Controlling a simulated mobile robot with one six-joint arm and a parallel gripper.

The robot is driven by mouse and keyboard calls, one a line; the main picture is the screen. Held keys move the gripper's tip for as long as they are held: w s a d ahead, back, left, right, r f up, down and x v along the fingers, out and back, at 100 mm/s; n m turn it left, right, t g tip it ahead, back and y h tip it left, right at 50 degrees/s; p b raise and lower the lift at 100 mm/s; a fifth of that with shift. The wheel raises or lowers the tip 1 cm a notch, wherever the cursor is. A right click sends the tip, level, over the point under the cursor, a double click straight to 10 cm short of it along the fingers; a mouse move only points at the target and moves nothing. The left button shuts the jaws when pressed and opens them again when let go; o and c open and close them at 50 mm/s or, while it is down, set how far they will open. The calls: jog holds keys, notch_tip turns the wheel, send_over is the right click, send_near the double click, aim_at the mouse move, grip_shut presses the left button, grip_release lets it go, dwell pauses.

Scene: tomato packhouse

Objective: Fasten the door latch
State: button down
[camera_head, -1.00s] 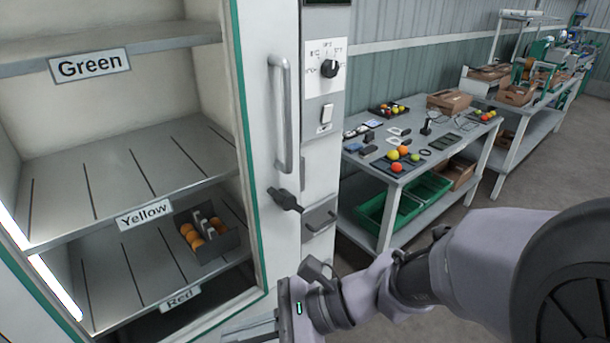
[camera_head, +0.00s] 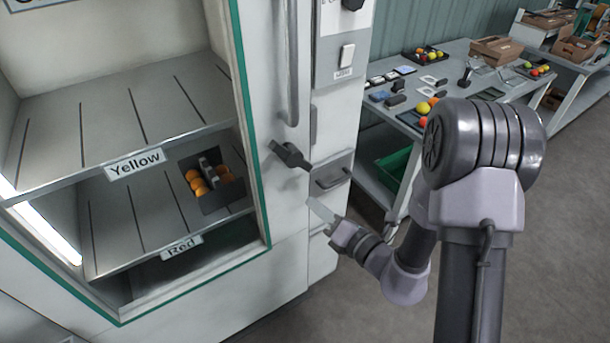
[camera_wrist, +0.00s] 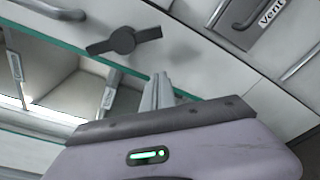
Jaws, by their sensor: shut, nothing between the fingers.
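The door latch (camera_head: 291,156) is a dark lever on a round hub, on the white door frame (camera_head: 283,200) below the long vertical handle (camera_head: 289,70). In the head view its arm slopes down to the right, toward the neighbouring grey panel. Whether its tip is engaged cannot be told. The latch also shows in the wrist view (camera_wrist: 124,40), above my fingers and apart from them. My gripper (camera_head: 318,208) is shut and empty, just below and right of the latch; its fingers also show in the wrist view (camera_wrist: 158,90).
A dark box (camera_head: 222,192) with orange fruit stands there. A small pull handle (camera_head: 333,176) juts out right of the latch. A workbench (camera_head: 455,75) with trays stands behind my arm.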

aim_at(308, 168)
jog(key=b+x, duration=0.1)
jog(key=x, duration=0.7)
jog(key=shift+w+a+f+b, duration=0.15)
jog(key=shift+w+a+b, duration=0.15)
jog(key=shift+b, duration=0.1)
jog(key=shift+w+d+r+b, duration=0.4)
jog(key=shift+w+d+r, duration=0.3)
jog(key=shift+d+r, duration=0.3)
jog(key=shift+w+d+r, duration=0.15)
jog(key=shift+d+r, duration=0.1)
jog(key=shift+r, duration=0.1)
jog(key=shift+w+d+r+n, duration=0.1)
jog(key=shift+d+r+n, duration=0.1)
jog(key=shift+n, duration=0.3)
jog(key=n, duration=0.1)
jog(key=d+n+p, duration=0.1)
jog(key=shift+w+r+n+h, duration=0.3)
jog(key=shift+w+r+h, duration=0.1)
jog(key=n, duration=0.1)
jog(key=d+r+n, duration=0.1)
jog(key=shift+w+r+n+h, duration=0.15)
jog(key=shift+w+n+h, duration=0.15)
jog(key=shift+n, duration=0.1)
jog(key=shift+w+d+r+p, duration=0.2)
jog(key=shift+d+r+p, duration=0.1)
jog(key=shift+r+p, duration=0.45)
jog(key=shift+p, duration=0.15)
